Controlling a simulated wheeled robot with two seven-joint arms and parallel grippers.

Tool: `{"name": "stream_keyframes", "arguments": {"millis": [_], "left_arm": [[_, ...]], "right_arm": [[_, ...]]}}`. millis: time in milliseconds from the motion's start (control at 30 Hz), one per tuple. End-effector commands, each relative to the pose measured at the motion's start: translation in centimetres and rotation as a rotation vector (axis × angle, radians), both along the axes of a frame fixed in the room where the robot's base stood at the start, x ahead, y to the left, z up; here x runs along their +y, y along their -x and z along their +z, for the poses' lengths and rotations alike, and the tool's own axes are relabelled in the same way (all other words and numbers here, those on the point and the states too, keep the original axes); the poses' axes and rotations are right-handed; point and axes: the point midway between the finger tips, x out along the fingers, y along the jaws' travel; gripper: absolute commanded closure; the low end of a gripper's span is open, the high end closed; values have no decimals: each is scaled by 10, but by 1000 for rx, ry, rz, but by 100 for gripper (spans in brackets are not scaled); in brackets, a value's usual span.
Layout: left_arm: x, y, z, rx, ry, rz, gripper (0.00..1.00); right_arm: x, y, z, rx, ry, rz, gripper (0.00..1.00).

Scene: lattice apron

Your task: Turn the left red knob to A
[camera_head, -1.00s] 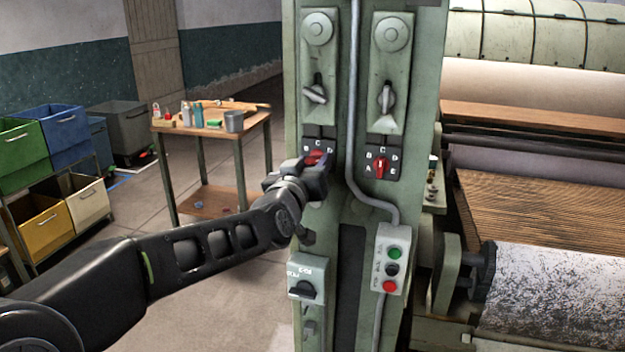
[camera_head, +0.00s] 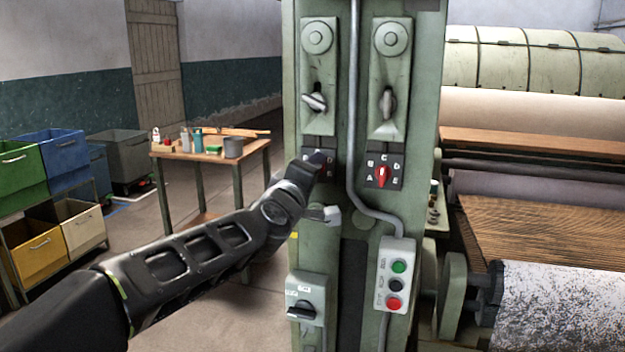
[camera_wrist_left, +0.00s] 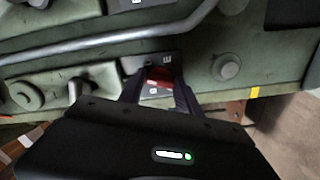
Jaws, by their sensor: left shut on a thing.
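The left red knob (camera_head: 323,174) sits on a dark lettered plate (camera_head: 331,158) on the green machine column; my gripper hides most of both in the head view. In the left wrist view the red knob (camera_wrist_left: 158,76) lies between my finger tips, with an E on the plate just above it. My left gripper (camera_head: 318,163) is shut on this knob. Where the knob points I cannot tell. The right red knob (camera_head: 382,176), on its own plate marked A to E, stands free and roughly upright. My right gripper is not in view.
Two grey lever switches (camera_head: 315,102) (camera_head: 388,103) sit above the knob plates. A conduit (camera_head: 354,120) runs between them down to a button box (camera_head: 396,276). A switch box (camera_head: 306,299) is below my arm. A wooden table (camera_head: 212,150) stands behind at left.

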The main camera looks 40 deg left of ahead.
Motion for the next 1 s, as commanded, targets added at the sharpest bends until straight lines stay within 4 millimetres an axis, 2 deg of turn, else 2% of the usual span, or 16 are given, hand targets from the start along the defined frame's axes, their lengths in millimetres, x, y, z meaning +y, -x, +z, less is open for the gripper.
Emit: {"name": "stream_keyframes", "arguments": {"millis": [1000], "left_arm": [[0, 0, -1, -317, 913, 0, 100]], "right_arm": [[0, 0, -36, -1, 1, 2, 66]]}}
